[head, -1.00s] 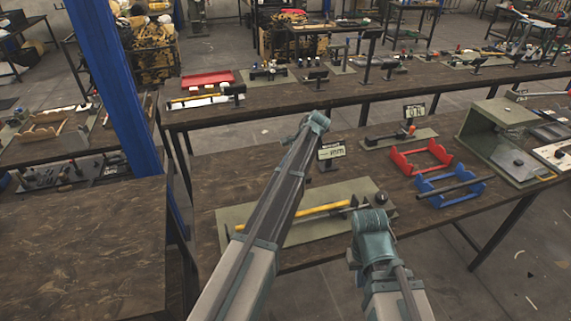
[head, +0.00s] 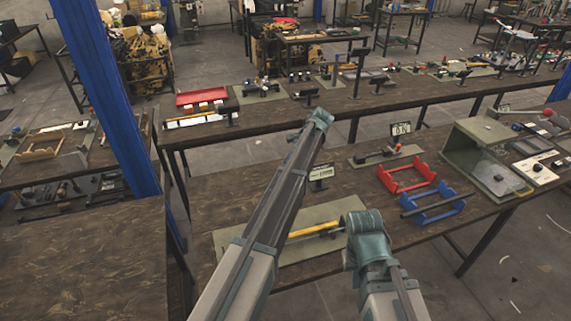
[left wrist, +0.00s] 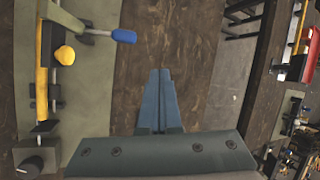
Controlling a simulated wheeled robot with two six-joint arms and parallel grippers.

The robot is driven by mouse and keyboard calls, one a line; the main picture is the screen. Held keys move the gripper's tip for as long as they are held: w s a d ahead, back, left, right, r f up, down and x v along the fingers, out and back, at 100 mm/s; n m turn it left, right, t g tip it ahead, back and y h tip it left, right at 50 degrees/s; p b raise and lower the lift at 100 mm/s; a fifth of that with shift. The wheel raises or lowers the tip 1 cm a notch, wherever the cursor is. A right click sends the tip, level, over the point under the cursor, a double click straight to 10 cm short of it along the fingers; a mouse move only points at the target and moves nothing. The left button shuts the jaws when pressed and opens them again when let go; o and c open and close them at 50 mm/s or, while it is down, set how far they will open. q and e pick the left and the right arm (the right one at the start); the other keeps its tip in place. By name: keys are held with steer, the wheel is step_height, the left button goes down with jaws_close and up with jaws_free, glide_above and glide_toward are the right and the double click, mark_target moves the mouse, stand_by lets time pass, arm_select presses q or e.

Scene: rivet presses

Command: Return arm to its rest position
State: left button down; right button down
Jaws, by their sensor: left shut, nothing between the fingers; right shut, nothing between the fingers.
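My left arm (head: 265,215) rises from the bottom middle of the head view to a teal joint above the workbench. My left gripper (left wrist: 160,100) is shut and empty in the left wrist view, above bare dark wood beside a grey-green base plate. Its fingers do not show in the head view.
The press plate (head: 262,245) carries a yellow bar and lies partly behind my arms. Red (head: 405,180) and blue (head: 436,208) racks and a green box (head: 470,158) stand right. A blue post (head: 105,95) stands left.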

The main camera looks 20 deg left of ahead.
arm_select(q)
steer(key=shift+w+d+r, duration=0.1)
steer(key=shift+w+r, duration=0.25)
steer(key=shift+r, duration=0.3)
arm_select(e)
steer(key=shift+r, duration=0.65)
